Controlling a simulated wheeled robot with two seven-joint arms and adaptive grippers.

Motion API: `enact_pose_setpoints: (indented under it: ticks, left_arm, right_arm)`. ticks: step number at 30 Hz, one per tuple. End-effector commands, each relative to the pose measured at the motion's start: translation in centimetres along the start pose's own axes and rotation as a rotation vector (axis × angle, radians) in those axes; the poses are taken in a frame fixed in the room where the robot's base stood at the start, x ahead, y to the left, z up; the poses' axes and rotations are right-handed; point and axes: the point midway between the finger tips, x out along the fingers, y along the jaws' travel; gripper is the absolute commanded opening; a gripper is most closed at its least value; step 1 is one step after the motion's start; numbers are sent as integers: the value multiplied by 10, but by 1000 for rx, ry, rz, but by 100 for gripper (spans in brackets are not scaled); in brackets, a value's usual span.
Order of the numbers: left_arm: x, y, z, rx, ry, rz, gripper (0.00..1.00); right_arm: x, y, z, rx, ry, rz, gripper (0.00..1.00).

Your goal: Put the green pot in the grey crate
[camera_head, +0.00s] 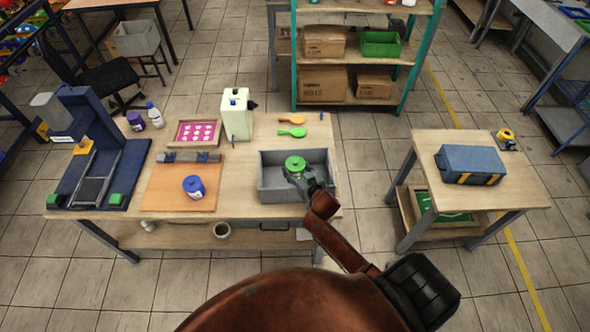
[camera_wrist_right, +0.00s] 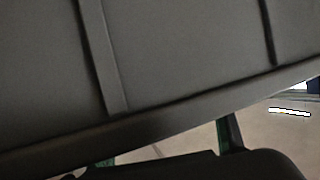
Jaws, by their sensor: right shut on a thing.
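The green pot (camera_head: 294,163) shows in the head view inside the outline of the grey crate (camera_head: 269,196), towards its right half. My right gripper (camera_head: 303,176) is shut on the pot and reaches in over the crate's front right. Whether the pot touches the crate floor cannot be told. In the right wrist view a dark grey ribbed surface (camera_wrist_right: 180,50), seemingly the crate, fills most of the picture. The pot and fingertips are not clear there. My left gripper is not in view.
A blue-lidded pot (camera_head: 194,188) stands on a wooden board left of the crate. An orange paddle (camera_head: 289,120), a green paddle (camera_head: 292,132) and a white canister (camera_head: 236,115) are behind it. A blue-grey case (camera_head: 470,163) is on the right table.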

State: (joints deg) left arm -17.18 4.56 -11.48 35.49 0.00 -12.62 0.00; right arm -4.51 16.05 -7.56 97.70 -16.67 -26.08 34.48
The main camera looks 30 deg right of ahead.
Motion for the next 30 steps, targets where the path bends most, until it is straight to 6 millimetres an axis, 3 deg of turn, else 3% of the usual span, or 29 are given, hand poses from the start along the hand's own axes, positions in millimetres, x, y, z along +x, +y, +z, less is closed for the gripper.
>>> enact_pose_setpoints:
  ticks: [1,2,9,19,23,30]
  left_arm:
    - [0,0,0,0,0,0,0]
    - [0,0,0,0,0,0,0]
    - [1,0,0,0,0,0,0]
    - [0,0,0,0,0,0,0]
    - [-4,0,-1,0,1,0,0]
    - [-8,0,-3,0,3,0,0]
  right_arm:
    - [0,-1,9,7,-15,-1,19]
    - [0,-1,11,7,-19,0,51]
    - [0,-2,15,10,-25,-1,67]
    - [0,-3,17,13,-29,-2,67]
    - [-4,-3,6,10,-29,-3,67]
    - [-52,-1,1,11,-21,0,67]
